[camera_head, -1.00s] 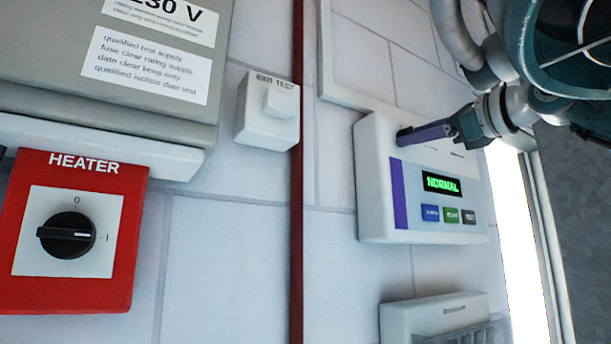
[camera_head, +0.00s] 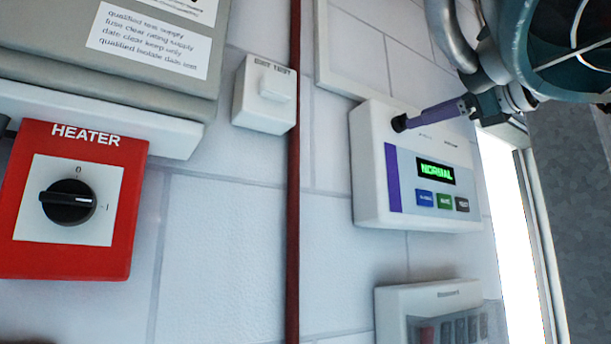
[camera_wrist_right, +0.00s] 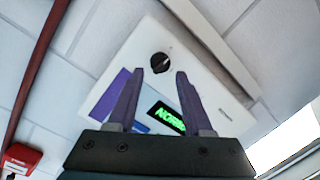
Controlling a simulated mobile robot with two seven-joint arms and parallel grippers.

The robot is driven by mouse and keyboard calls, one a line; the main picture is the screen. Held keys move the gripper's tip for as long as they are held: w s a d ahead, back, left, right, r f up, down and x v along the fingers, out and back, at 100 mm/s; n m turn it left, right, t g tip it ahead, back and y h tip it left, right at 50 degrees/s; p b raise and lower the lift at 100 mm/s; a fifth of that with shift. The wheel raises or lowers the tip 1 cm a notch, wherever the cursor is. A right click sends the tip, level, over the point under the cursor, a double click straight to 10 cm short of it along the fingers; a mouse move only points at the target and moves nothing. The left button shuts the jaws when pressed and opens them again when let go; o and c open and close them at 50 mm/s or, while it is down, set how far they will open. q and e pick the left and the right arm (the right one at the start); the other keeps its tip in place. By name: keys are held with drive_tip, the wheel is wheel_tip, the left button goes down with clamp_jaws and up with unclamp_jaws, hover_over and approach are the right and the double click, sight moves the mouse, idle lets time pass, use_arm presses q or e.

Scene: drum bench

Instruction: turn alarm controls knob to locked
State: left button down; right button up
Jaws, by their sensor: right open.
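The alarm controls panel (camera_head: 372,190) is a white box on the wall with a purple stripe, a green "NORMAL" display (camera_head: 436,171) and a row of buttons. Its black round knob (camera_head: 398,123) sits near the upper left of its face in the head view. In the wrist view the knob (camera_wrist_right: 160,62) shows whole, with a pale pointer mark. My right gripper (camera_head: 411,119) has purple fingers spread open. In the wrist view its fingertips (camera_wrist_right: 161,72) lie to either side, just short of the knob, with nothing between them. My left gripper is not in view.
A red heater switch box (camera_head: 120,235) is at the left, under a grey cabinet (camera_head: 60,65). A white exit test box (camera_head: 263,97) sits beside a red vertical pipe (camera_head: 293,200). A white keypad box (camera_head: 430,296) is below the panel. A bright strip (camera_head: 515,210) stands at the right.

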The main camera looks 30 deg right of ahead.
use_arm(q)
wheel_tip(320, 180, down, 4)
drive_tip(key=b, duration=0.3)
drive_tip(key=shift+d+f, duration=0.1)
use_arm(e)
drive_tip(key=s, duration=0.6)
drive_tip(key=shift+d+f, duration=0.25)
drive_tip(key=shift+f, duration=0.2)
